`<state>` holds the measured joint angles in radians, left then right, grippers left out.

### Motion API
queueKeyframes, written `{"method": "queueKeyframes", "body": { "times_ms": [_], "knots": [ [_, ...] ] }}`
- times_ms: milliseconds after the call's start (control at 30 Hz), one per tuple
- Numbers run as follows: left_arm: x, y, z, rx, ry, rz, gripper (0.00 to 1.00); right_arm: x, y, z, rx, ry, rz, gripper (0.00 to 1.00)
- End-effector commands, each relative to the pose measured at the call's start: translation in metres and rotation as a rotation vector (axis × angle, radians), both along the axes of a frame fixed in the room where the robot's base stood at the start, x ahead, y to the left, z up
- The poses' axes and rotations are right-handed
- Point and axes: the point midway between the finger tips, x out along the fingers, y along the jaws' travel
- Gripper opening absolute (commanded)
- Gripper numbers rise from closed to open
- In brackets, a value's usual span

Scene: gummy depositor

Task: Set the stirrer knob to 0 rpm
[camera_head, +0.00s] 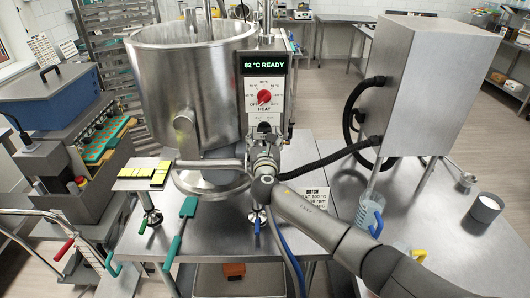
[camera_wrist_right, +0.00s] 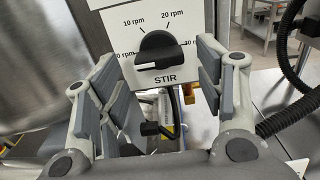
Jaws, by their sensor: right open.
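The black stirrer knob (camera_wrist_right: 158,50) sits on a white plate (camera_wrist_right: 120,40) marked STIR. Labels 10 rpm, 20 rpm and a partly covered 30 rpm run around it. Another label at the left is partly hidden by a finger. A pale mark on the knob lies at its lower left. My right gripper (camera_head: 264,144) is open, its padded fingers on either side of the knob in the wrist view (camera_wrist_right: 157,62). I see no clear contact. In the head view the gripper hides much of the knob. My left gripper is not in view.
Above the knob are a red HEAT knob (camera_head: 264,97) and a display (camera_head: 265,65) reading 82 °C READY. A steel kettle (camera_head: 190,85) stands left of the panel. A black hose (camera_head: 335,155) runs right to a steel cabinet (camera_head: 430,85). A jug (camera_head: 369,213) stands on the table.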

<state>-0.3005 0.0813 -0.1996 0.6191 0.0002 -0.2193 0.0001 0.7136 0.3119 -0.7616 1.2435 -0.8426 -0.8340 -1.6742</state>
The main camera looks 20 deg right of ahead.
Motion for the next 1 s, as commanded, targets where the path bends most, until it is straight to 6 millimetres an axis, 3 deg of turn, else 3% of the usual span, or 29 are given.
{"method": "queueKeyframes", "body": {
  "times_ms": [500,700,1000],
  "knots": [
    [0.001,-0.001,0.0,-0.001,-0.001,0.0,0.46,-0.082,0.023,-0.001,0.001,0.002,0.001,0.62],
    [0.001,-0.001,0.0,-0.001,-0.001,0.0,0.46,-0.095,0.027,0.0,-0.001,0.001,0.0,0.62],
    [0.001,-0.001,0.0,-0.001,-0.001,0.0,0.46,-0.097,0.027,0.0,-0.001,0.001,0.0,0.62]
  ]
}}
